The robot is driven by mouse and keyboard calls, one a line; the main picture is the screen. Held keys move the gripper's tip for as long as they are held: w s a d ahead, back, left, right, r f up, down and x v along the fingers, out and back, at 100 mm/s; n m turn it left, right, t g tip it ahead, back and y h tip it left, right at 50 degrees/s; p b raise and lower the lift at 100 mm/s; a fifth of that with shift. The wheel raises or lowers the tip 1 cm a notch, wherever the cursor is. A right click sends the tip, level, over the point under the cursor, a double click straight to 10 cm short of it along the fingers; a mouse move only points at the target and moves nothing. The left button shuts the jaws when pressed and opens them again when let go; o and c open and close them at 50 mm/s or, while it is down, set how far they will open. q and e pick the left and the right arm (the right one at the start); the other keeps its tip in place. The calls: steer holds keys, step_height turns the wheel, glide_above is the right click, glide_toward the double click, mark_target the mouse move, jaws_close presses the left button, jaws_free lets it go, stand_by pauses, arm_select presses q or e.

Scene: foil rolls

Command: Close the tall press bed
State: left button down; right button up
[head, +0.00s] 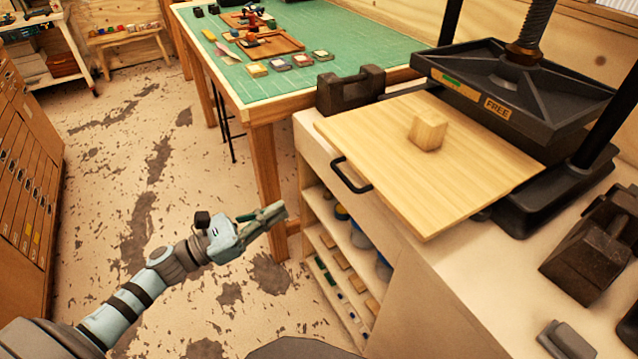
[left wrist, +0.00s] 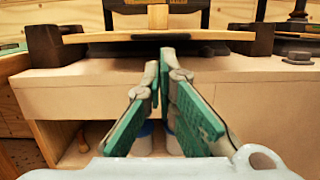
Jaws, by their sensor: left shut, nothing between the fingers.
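The tall press (head: 515,85) stands on the bench at right, with a black plate, a screw and a green and orange "FREE" label. Its pale wooden bed (head: 465,165) is slid out toward the left, past the press base. A small wooden block (head: 428,131) rests on the bed. A black handle (head: 350,177) sits at the bed's near-left edge. My left gripper (head: 281,211) is shut and empty, in the air left of the bench and apart from the handle. In the left wrist view, its fingers (left wrist: 163,62) point toward the bed's edge (left wrist: 215,35). My right gripper is not in view.
Dark heavy blocks stand on the bench behind the bed (head: 350,90) and at right (head: 590,245). Open shelves (head: 335,265) lie below. A green-topped table (head: 300,45) with small items is behind. The floor around my left arm is clear.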

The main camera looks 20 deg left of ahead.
arm_select(q)
steer(key=p+x, duration=0.3)
steer(key=x, duration=0.8)
steer(key=shift+w+a+r, duration=0.1)
steer(key=shift+a+r, duration=0.05)
steer(key=shift+w+d, duration=0.4)
steer(key=shift+w, duration=0.05)
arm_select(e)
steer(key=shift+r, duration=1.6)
